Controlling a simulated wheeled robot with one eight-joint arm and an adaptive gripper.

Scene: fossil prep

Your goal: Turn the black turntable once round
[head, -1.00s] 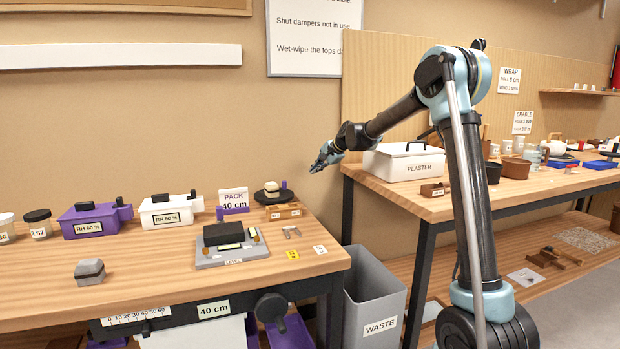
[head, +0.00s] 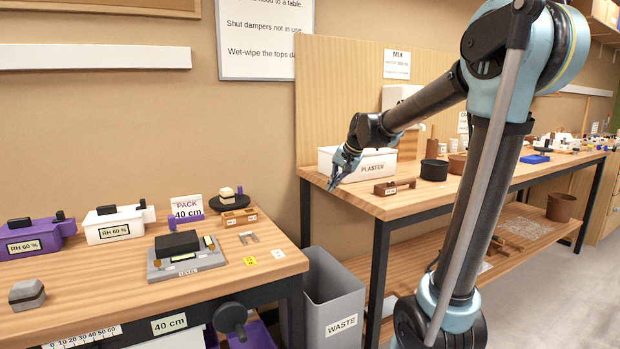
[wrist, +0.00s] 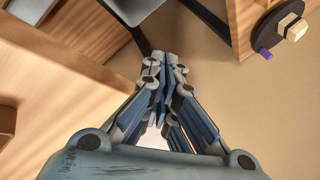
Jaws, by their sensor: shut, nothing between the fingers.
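The black turntable (head: 240,205) is a small round disc near the back right corner of the left bench. A pale block (head: 227,194) and a small purple piece (head: 239,190) stand on it. In the wrist view the turntable (wrist: 268,28) shows at the upper right, with the purple piece at its edge. My gripper (head: 333,187) is shut and empty. It is in the air to the right of the turntable, in front of the white plaster box, and apart from both. In the wrist view the closed fingers (wrist: 166,62) point towards the gap between the benches.
A grey weighing device (head: 188,263), a wooden block (head: 240,217) and a PACK card (head: 186,208) are near the turntable. A grey waste bin (head: 333,300) stands between the benches. The plaster box (head: 330,163) and a brown tray (head: 394,187) are on the right bench.

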